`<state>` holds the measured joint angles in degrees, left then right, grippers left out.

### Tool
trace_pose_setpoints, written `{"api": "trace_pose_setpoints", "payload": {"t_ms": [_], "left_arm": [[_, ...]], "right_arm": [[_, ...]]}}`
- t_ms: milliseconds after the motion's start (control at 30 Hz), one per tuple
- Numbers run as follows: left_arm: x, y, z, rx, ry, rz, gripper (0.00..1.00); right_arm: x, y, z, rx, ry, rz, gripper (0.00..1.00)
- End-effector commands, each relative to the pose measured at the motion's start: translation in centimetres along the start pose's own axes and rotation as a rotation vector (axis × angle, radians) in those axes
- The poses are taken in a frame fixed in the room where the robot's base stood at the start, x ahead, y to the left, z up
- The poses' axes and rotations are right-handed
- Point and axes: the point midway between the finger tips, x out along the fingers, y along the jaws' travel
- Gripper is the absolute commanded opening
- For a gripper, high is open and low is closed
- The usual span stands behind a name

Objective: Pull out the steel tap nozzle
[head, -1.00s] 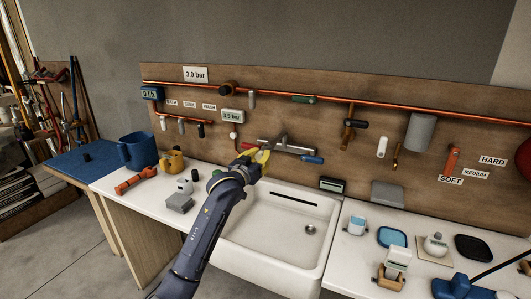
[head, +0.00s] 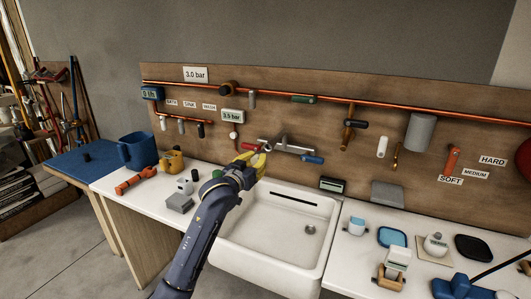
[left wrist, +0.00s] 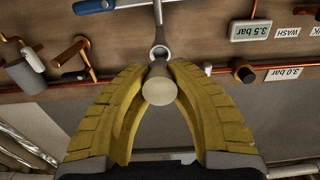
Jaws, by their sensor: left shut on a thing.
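The steel tap (head: 287,147) is mounted on the wooden board above the sink, with a red and a blue handle end. My left gripper (head: 257,159) is at its front, below the tap body in the picture. In the left wrist view my yellow fingers (left wrist: 158,95) stand on both sides of the pale, round-ended nozzle (left wrist: 159,88) and are shut on it. The nozzle lines up with the ring end of the steel spout (left wrist: 159,49); whether they touch is hard to tell. My right gripper is not in view.
The white sink (head: 262,252) lies below the tap. A copper pipe (head: 385,106) runs along the board above. Several small items crowd the right counter.

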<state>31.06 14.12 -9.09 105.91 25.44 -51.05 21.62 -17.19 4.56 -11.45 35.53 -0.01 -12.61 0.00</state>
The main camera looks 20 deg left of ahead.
Motion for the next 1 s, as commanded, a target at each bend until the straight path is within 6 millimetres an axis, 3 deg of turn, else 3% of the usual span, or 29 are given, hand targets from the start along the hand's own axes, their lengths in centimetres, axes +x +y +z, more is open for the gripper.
{"api": "trace_pose_setpoints", "payload": {"t_ms": [400, 1000], "left_arm": [[-1.8, 0.0, 0.0, 0.0, 0.0, 0.001, 0.0], [-1.9, 0.0, 0.0, 0.0, 0.0, 0.001, 0.0]], "right_arm": [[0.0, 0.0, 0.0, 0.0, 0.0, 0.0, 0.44], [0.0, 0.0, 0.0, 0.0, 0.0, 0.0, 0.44]]}}
